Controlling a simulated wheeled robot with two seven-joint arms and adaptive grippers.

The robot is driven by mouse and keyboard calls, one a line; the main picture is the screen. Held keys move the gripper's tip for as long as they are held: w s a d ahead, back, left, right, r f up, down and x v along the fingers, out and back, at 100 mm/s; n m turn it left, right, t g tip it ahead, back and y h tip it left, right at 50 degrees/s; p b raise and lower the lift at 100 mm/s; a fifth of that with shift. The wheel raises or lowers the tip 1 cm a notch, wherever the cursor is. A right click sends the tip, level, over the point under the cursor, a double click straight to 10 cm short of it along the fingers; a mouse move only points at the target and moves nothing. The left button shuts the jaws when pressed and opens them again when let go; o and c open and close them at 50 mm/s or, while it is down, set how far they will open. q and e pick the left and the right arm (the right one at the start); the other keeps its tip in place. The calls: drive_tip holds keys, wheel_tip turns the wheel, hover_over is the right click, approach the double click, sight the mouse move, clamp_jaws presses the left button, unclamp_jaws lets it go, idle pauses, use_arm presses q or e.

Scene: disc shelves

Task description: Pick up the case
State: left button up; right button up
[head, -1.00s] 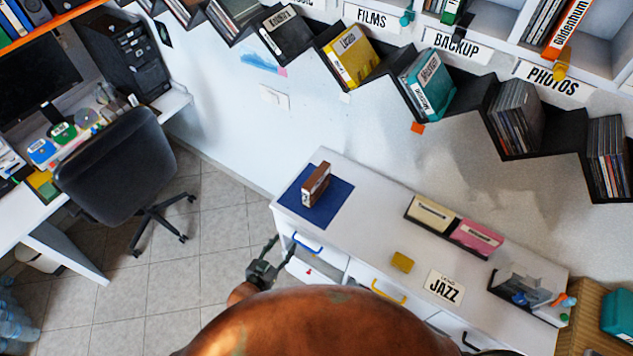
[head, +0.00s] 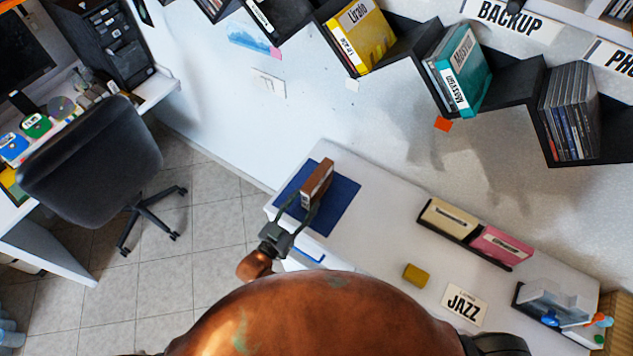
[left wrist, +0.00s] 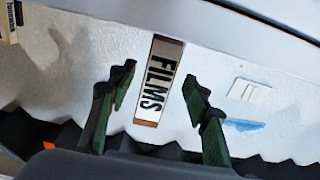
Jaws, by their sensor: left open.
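The case (head: 318,181) is a small brown box standing upright on a dark blue mat (head: 340,205) at the left end of the white cabinet. In the left wrist view the case (left wrist: 158,82) shows a pale label reading FILMS, framed in brown. My left gripper (head: 304,206) is open at the near end of the case, with its fingertips to either side of it. In the left wrist view the green-black fingers (left wrist: 157,88) flank the label with visible gaps. My right gripper is not in view.
The white cabinet top (head: 385,210) also holds a file holder with cream (head: 448,219) and pink (head: 500,246) cases, a yellow block (head: 416,275) and a JAZZ card (head: 464,303). A black zigzag shelf (head: 515,85) runs along the wall above. An office chair (head: 90,160) stands left.

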sight(316, 188)
use_arm(q)
drive_tip(key=shift+x, duration=1.1)
drive_tip(key=x, duration=0.3)
drive_tip(key=shift+w+d+r, duration=0.1)
drive_tip(key=shift+d+r, duration=0.05)
drive_tip(key=shift+d, duration=0.15)
drive_tip(key=shift+w+d, duration=0.15)
drive_tip(key=shift+w, duration=0.1)
drive_tip(key=c, duration=0.8)
clamp_jaws()
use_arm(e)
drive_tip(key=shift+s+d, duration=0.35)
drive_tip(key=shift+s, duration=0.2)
